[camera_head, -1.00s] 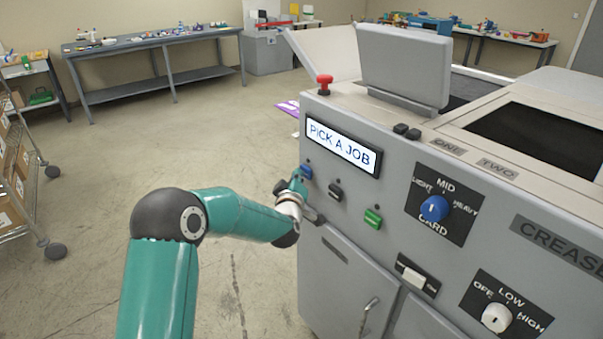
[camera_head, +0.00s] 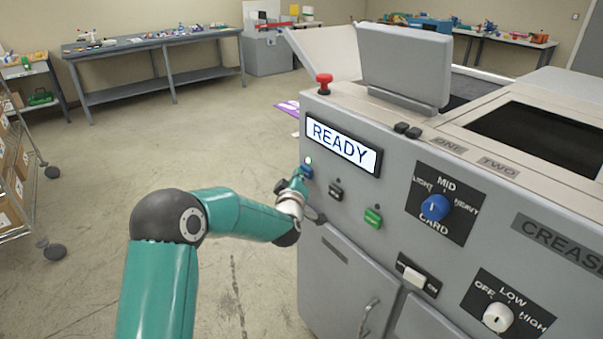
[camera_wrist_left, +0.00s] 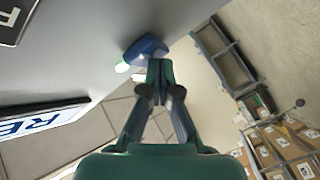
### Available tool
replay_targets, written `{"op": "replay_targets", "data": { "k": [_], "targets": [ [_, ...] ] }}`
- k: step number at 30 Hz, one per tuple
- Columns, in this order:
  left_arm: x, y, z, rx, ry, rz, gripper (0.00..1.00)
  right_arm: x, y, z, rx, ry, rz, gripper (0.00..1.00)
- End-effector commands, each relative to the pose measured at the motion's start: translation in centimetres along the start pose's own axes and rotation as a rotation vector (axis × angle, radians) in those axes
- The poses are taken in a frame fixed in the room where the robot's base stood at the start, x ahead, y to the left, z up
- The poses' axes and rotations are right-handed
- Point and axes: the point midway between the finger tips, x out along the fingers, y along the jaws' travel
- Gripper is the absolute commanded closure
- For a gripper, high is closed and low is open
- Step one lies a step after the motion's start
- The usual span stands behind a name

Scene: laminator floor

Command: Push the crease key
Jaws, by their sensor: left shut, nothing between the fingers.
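The grey machine (camera_head: 400,250) has a front panel with a blue key (camera_head: 305,171), a dark key (camera_head: 336,190) and a green key (camera_head: 373,218). No label on the blue key is readable. A small green light glows just above it. My left gripper (camera_head: 298,182) is shut and empty, with its tips at the blue key. In the left wrist view, the closed fingertips (camera_wrist_left: 160,66) are at the blue key (camera_wrist_left: 146,49) and appear to touch it. The display (camera_head: 343,145) reads READY. My right gripper is not in view.
A blue knob (camera_head: 435,207) and a white knob (camera_head: 497,317) sit farther right on the panel, with a white switch (camera_head: 413,278) between. A red button (camera_head: 324,83) stands on the machine's top corner. The floor left of the machine is open.

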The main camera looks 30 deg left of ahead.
Motion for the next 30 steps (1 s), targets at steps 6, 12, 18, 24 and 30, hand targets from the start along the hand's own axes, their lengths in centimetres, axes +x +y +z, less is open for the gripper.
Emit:
{"op": "replay_targets", "data": {
  "k": [6, 12, 18, 24, 30],
  "targets": [
    [-0.7, -0.7, -0.3, 0.000, 0.000, 0.000, 1.00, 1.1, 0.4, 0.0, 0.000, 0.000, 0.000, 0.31],
    [-0.8, -0.6, -0.5, 0.000, 0.000, 0.000, 1.00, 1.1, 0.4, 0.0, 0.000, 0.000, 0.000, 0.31],
    [-0.9, -0.8, -0.6, 0.000, 0.001, 0.000, 1.00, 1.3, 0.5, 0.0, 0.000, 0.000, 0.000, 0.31],
    [-2.0, -1.8, -1.3, -0.001, 0.002, 0.000, 1.00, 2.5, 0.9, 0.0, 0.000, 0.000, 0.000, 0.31],
    [-3.4, -2.8, -2.3, -0.001, 0.001, 0.000, 1.00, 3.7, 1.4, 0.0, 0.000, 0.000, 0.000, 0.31]
  ]
}}
